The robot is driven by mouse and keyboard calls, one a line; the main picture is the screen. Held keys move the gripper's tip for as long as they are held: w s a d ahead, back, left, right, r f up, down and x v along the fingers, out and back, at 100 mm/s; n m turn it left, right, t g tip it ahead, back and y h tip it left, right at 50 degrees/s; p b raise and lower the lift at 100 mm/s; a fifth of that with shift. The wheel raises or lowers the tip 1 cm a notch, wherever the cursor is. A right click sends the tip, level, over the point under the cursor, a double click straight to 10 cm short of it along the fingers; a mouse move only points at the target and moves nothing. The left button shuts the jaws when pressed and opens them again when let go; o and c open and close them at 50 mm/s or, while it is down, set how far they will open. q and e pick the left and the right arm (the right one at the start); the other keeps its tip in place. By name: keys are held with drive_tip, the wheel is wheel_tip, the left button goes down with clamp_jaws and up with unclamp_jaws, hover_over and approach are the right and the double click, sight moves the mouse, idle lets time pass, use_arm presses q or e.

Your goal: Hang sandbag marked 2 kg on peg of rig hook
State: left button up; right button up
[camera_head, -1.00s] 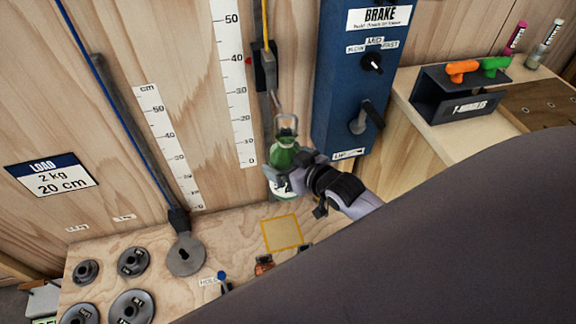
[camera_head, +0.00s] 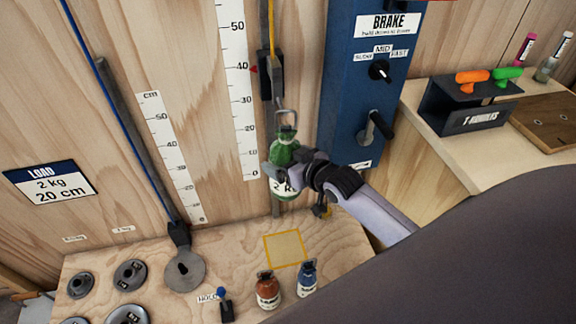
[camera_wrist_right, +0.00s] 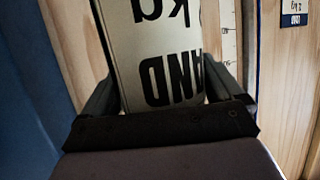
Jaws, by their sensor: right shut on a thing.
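The green sandbag (camera_head: 284,155) has a white label that starts with "2 k" and hangs upright under the rig hook (camera_head: 286,115), above the wooden bench. Its top loop is at the hook; I cannot tell whether it is around the peg or only beside it. My right gripper (camera_head: 283,178) is shut on the sandbag's lower part from the right. In the right wrist view the white label (camera_wrist_right: 160,60) fills the space between the fingers. My left gripper is not in view.
A yellow-edged square (camera_head: 284,248) lies on the bench below. A red-brown sandbag (camera_head: 268,291) and a blue sandbag (camera_head: 307,278) stand in front of it. A blue brake box (camera_head: 350,90) is close to the right. Dark weight discs (camera_head: 131,274) lie at left.

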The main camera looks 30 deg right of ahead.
drive_tip(key=w+b, duration=0.1)
drive_tip(key=w, duration=0.1)
drive_tip(key=w+d+b, duration=0.1)
drive_tip(key=w+b, duration=0.1)
drive_tip(key=w, duration=0.1)
drive_tip(key=shift+r, duration=0.1)
idle(0.6)
drive_tip(key=shift+d, duration=0.1)
idle(0.6)
drive_tip(key=o, duration=1.7)
drive_tip(key=shift+s+f, duration=0.1)
drive_tip(key=shift+f, duration=0.1)
